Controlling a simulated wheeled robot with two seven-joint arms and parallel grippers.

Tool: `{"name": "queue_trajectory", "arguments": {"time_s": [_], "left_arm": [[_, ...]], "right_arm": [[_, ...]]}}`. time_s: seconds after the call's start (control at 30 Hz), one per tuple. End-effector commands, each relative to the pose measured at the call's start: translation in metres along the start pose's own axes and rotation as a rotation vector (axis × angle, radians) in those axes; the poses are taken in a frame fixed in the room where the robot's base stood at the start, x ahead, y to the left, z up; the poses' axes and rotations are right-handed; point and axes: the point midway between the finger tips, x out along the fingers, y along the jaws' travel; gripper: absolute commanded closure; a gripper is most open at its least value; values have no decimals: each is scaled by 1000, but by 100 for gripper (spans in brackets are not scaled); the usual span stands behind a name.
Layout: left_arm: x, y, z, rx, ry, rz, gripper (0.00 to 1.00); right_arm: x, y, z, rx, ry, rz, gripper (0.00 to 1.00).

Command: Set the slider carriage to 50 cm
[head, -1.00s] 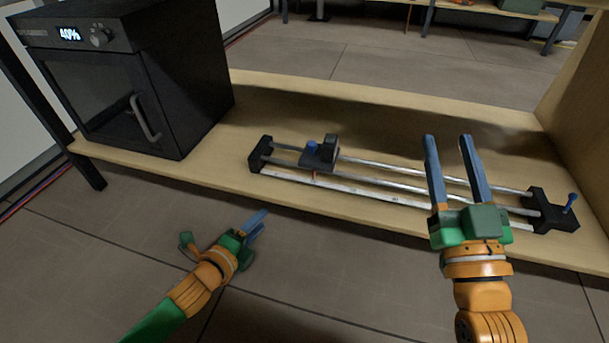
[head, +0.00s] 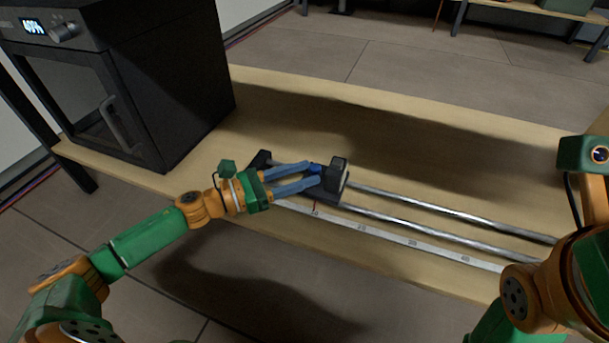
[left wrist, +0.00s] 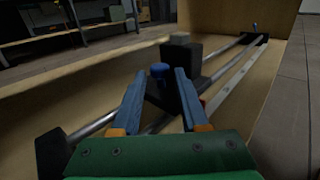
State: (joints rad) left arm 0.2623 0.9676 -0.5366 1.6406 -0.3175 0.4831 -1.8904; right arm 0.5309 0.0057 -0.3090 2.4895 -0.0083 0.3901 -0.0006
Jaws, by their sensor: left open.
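The slider carriage (head: 338,176) is a dark block on two metal rails, near their left end. Its red pointer (head: 315,206) is close to the 10 mark on the pale scale (head: 390,237). A blue knob (left wrist: 159,70) stands on the carriage and is partly hidden by my fingers in the head view. My left gripper (head: 309,174) is open, its blue fingers reaching in from the left at the knob. In the left wrist view the knob shows between the fingertips; contact cannot be told. Only parts of my right arm show at the right edge; its fingers are out of view.
The slider lies on a wooden bench (head: 400,130). A black oven-like box (head: 170,80) with a handle and a lit display stands at the left. The rails are clear to the right of the carriage, where my right arm hides their far end.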

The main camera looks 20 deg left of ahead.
Motion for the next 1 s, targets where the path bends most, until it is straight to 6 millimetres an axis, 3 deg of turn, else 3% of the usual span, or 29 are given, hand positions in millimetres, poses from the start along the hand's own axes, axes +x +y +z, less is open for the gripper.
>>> {"name": "queue_trajectory", "arguments": {"time_s": [0.37,0.53,1.0], "left_arm": [[7,0,0,-2,0,1,56],[7,0,0,-2,0,1,100],[7,0,0,-2,0,1,100]], "right_arm": [[0,-1,-1,0,3,-2,50],[0,-1,-1,0,3,-2,50],[0,-1,-1,-1,2,-1,50]]}}
